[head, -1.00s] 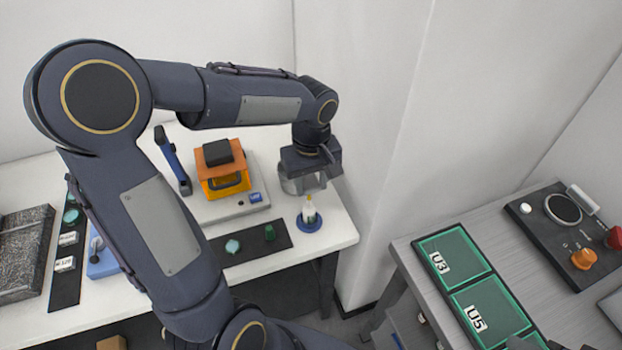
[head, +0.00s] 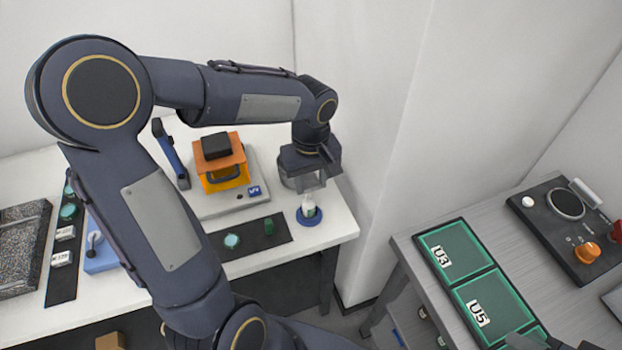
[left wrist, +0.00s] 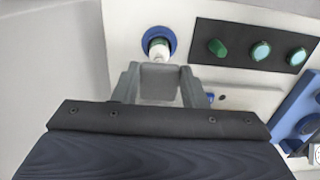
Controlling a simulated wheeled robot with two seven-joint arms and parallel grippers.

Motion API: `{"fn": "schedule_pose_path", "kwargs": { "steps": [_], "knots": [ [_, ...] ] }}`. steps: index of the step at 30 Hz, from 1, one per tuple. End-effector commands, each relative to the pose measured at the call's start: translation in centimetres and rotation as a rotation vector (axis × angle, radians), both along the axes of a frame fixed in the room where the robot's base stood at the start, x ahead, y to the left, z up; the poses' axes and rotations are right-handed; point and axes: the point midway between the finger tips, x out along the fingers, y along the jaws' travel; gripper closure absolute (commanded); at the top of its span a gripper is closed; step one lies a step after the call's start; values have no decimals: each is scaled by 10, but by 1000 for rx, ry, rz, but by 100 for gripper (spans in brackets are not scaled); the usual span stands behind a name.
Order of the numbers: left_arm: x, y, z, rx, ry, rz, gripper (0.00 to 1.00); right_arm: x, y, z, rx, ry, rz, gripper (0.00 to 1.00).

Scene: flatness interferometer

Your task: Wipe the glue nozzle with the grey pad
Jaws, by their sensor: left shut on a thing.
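My left gripper (head: 309,188) is above the right end of the white bench, pointing down, just over the glue bottle. In the left wrist view its two fingers are shut on the grey pad (left wrist: 159,82). The white glue bottle (head: 308,207) stands upright in a round blue holder (head: 309,221); the bottle also shows in the left wrist view (left wrist: 159,50), just beyond the pad. The nozzle is hidden behind the gripper and pad, so I cannot tell whether they touch. A dark grey piece at the lower right edge may be part of my right gripper (head: 530,342).
A dark strip (head: 262,242) with green and teal round pieces lies left of the holder. Behind it is a pale unit with an orange housing (head: 221,172). The wall is close on the right. A grey bench holds a green tray (head: 455,252) and a control box (head: 560,245).

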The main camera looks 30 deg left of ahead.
Motion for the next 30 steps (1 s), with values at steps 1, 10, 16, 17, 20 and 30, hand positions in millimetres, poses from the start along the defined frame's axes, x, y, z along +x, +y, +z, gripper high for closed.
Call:
{"fn": "schedule_pose_path", "kwargs": {
  "steps": [1, 10, 16, 17, 20, 30],
  "knots": [
    [0, 0, 0, 0, 0, 0, 80, 0, 0, 0, 0, 0, 0, 64],
    [0, 0, -3, 0, 0, 0, 80, 0, 0, -3, 0, 0, 0, 64],
    [0, 0, -4, 0, 0, 0, 80, 0, 0, -4, 0, 0, 0, 64],
    [0, 0, -5, 0, 0, 0, 80, 0, 0, -4, 0, 0, 0, 64],
    [0, 0, -6, 0, 0, 0, 80, 0, 0, -5, 0, 0, 0, 64],
    [0, 0, -8, 0, 0, 0, 80, 0, 0, -7, 0, 0, 0, 64]
  ]
}}
